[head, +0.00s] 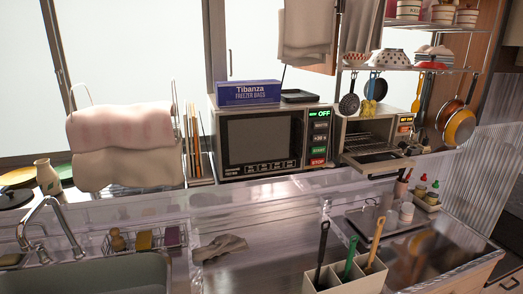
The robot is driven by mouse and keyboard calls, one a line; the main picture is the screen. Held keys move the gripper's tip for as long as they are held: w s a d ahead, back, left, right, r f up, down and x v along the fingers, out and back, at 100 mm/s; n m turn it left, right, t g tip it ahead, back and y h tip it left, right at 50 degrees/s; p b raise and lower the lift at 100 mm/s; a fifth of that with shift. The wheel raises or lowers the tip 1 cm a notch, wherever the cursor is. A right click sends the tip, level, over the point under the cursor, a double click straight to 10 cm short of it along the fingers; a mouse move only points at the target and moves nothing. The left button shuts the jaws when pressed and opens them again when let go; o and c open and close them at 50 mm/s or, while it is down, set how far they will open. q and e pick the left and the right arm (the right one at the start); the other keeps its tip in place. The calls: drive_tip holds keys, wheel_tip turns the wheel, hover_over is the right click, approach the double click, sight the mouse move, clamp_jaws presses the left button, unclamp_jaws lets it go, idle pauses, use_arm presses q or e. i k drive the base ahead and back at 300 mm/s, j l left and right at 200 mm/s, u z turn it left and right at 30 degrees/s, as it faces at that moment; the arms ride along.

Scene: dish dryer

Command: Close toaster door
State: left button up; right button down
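The toaster oven (347,128) stands at the back right, beside the microwave. Its door (380,167) is folded down and juts out toward the front, so the oven stands open. A wire rack (375,140) shows inside the opening. Hanging utensils partly cover the oven's top. Neither of my grippers is in view.
The microwave (262,143) with a freezer bag box (248,93) on top stands left of the toaster. A shelf with bowls (388,58) and hanging pans is above. A utensil holder (345,280) and cloth (220,248) are in front. The steel counter's middle is mostly clear.

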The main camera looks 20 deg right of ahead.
sight(387, 161)
drive_tip(key=l+z, duration=0.25)
drive_tip(key=z, duration=0.15)
drive_tip(key=l+z, duration=0.5)
drive_tip(key=z, duration=0.25)
